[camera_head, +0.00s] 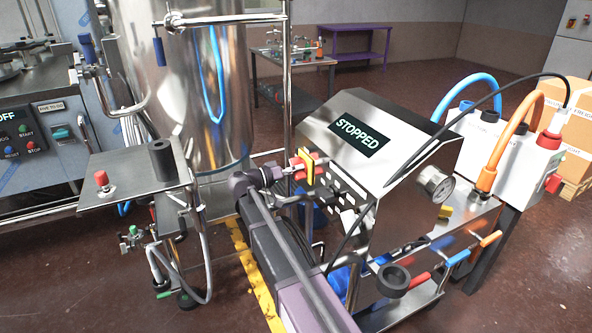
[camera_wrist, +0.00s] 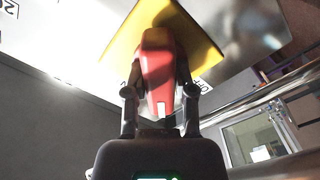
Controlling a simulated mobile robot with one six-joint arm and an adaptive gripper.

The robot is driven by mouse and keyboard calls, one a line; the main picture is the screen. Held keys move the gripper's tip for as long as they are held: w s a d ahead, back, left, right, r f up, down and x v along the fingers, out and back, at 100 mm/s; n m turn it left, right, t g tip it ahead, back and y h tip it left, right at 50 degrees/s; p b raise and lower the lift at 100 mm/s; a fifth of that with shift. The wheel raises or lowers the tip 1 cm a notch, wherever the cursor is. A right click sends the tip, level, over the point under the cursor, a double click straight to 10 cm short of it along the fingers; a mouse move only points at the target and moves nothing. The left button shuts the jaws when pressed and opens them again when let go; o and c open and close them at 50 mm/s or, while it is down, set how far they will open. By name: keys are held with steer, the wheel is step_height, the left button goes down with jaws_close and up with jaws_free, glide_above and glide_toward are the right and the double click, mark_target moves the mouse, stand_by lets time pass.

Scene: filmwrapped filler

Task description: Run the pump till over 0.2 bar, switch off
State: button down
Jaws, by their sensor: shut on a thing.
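My gripper (camera_head: 296,172) is at the left side of the steel pump cabinet (camera_head: 345,105). In the wrist view my gripper (camera_wrist: 160,92) is shut on a red switch handle (camera_wrist: 158,65), one finger on each side. The handle stands on a yellow plate (camera_wrist: 200,38), which also shows in the head view (camera_head: 309,166). The plate's markings are mostly hidden. The cabinet display (camera_head: 359,138) reads STOPPED. A round pressure gauge (camera_head: 435,184) sits on the cabinet's right; its needle is too small to read.
A white box (camera_head: 520,150) with blue and orange hoses stands at the right, cardboard boxes (camera_head: 575,125) behind it. A steel tank (camera_head: 185,90) is behind on the left. A small stand with a red button (camera_head: 102,180) is at the left. Valve handles (camera_head: 458,258) line the cabinet's front right.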

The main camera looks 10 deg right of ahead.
steer(key=m, duration=0.4)
steer(key=shift+m, duration=1.9)
steer(key=shift+d, duration=0.1)
steer(key=shift+c, duration=2.2)
jaws_free()
steer(key=v, duration=1.2)
